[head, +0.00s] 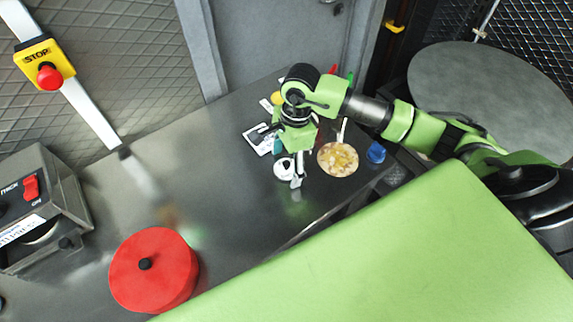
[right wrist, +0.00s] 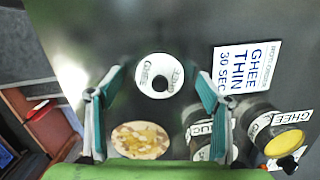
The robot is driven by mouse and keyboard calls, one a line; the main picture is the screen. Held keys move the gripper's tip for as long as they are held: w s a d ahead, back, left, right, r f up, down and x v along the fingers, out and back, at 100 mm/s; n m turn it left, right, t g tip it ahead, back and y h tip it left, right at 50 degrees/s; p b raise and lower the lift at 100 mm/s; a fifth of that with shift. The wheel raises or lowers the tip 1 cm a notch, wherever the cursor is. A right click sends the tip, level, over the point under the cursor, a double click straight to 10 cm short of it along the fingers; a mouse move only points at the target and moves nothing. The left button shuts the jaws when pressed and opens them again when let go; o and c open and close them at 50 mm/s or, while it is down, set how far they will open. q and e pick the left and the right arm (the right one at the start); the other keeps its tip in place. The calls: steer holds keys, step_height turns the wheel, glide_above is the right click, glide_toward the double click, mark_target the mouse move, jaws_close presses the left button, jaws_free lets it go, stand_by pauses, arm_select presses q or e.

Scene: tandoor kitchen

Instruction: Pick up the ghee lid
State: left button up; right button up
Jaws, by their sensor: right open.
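The ghee lid is a white disc with a dark centre and lettering around it; in the right wrist view the lid (right wrist: 147,86) lies flat on the steel counter. In the head view the lid (head: 281,171) is just beside my right gripper (head: 297,180). In the right wrist view my right gripper (right wrist: 159,74) is open and empty, its fingertips on either side of the lid with a gap to each. The height of the fingertips above the lid is hard to tell. My left gripper is in neither view.
A flatbread (right wrist: 140,140), a ghee jar (right wrist: 283,142) with yellow contents and a white ghee card (right wrist: 245,68) are close by. A blue cup (head: 376,153) stands near the counter edge. A red round object (head: 165,270) stands farther left; the counter between is clear.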

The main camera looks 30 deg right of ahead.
steer(key=c, duration=1)
